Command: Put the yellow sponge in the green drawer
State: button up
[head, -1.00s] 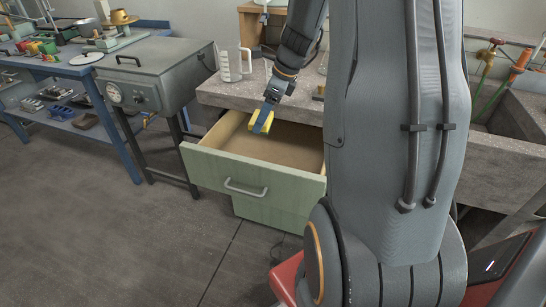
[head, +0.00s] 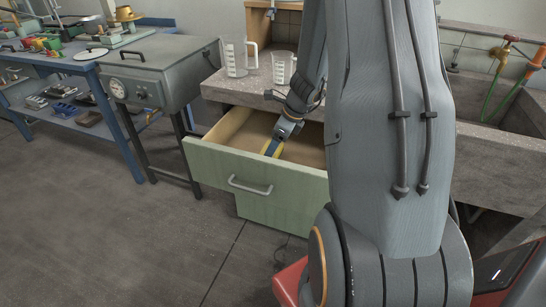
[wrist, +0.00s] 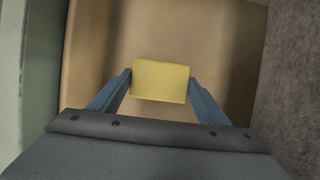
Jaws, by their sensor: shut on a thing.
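The yellow sponge (wrist: 160,80) is held between the two blue fingers of my gripper (wrist: 160,88) in the wrist view. In the head view my gripper (head: 272,150) reaches down inside the open green drawer (head: 222,171), and only a little of the sponge shows beside the fingers. The drawer's tan floor lies below the sponge in the wrist view. I cannot tell whether the sponge touches the floor. The drawer is pulled out from under the bench, and its interior looks empty apart from the sponge and gripper.
The concrete bench (head: 232,90) overhangs the drawer's back, with clear measuring jugs (head: 236,60) on top. A grey metal box (head: 160,75) on legs stands left of the drawer. A sink (head: 510,125) is at the right. The floor in front is clear.

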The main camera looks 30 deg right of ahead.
jog(key=shift+f+b, duration=0.4)
jog(key=shift+f, duration=1.4)
jog(key=shift+f, duration=0.15)
jog(key=o, duration=1.1)
jog(key=p+v, duration=0.2)
jog(key=v, duration=1)
jog(key=shift+p, duration=0.3)
jog(key=shift+r, duration=0.25)
